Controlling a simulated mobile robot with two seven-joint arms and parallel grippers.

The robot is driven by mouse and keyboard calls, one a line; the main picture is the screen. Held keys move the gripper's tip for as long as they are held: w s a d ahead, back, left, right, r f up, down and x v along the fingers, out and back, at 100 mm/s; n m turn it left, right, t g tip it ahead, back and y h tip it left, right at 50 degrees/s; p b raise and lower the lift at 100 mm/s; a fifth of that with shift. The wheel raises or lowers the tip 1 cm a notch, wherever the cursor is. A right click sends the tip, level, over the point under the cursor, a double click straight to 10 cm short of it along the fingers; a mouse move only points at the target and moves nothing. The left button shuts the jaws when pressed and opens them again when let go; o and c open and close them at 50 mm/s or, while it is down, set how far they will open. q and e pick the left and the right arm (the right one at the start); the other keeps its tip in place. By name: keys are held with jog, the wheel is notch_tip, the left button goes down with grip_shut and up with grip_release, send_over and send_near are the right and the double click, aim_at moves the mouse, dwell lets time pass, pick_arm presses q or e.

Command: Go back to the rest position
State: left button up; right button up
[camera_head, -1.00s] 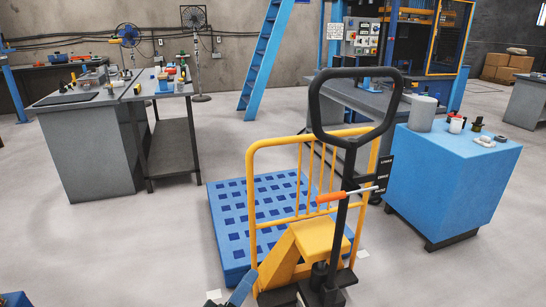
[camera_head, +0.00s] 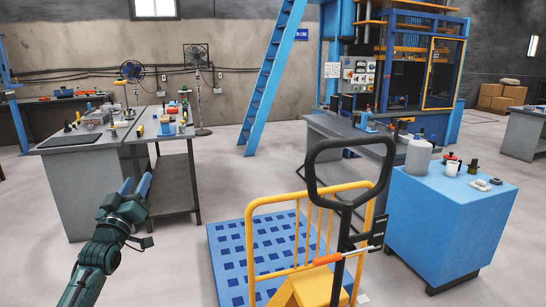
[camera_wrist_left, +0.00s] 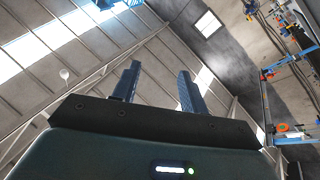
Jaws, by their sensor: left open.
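My left gripper (camera_head: 135,187) is raised at the left of the head view, in front of the grey workbenches, with its blue fingers pointing up. In the left wrist view its two fingers (camera_wrist_left: 158,88) stand apart with nothing between them, against the roof and wall of the hall. My right gripper is in neither view.
A pallet truck with a black handle (camera_head: 313,170) and yellow frame (camera_head: 252,245) stands close ahead, by a blue pallet (camera_head: 228,258). A blue cabinet (camera_head: 450,225) is at the right. Grey benches (camera_head: 82,195) stand at the left. Open floor lies between benches and pallet.

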pick_arm(q)
notch_tip(320, 180, down, 9)
jog(key=a+m+g+y, duration=0.2)
jog(key=m+g, duration=0.4)
jog(key=m, duration=0.1)
jog(key=s+d+f+g+h, duration=0.1)
jog(key=s+d+f, duration=0.3)
jog(key=f, duration=0.3)
jog(key=s+d+f+h, duration=0.1)
jog(key=s+d+f, duration=0.25)
jog(key=f, duration=0.25)
jog(key=s+d+f+g+h, duration=0.1)
jog(key=s+d+f, duration=0.3)
jog(key=s, duration=0.6)
jog(key=s+d+f+g+h, duration=0.1)
jog(key=s+d+f, duration=0.3)
jog(key=s, duration=0.6)
jog(key=s+d+f+g+h, duration=0.1)
jog(key=s+d+f, duration=0.3)
jog(key=s, duration=0.7)
jog(key=shift+d+f+g, duration=0.3)
jog(key=shift+d+g, duration=0.4)
jog(key=shift+g, duration=0.2)
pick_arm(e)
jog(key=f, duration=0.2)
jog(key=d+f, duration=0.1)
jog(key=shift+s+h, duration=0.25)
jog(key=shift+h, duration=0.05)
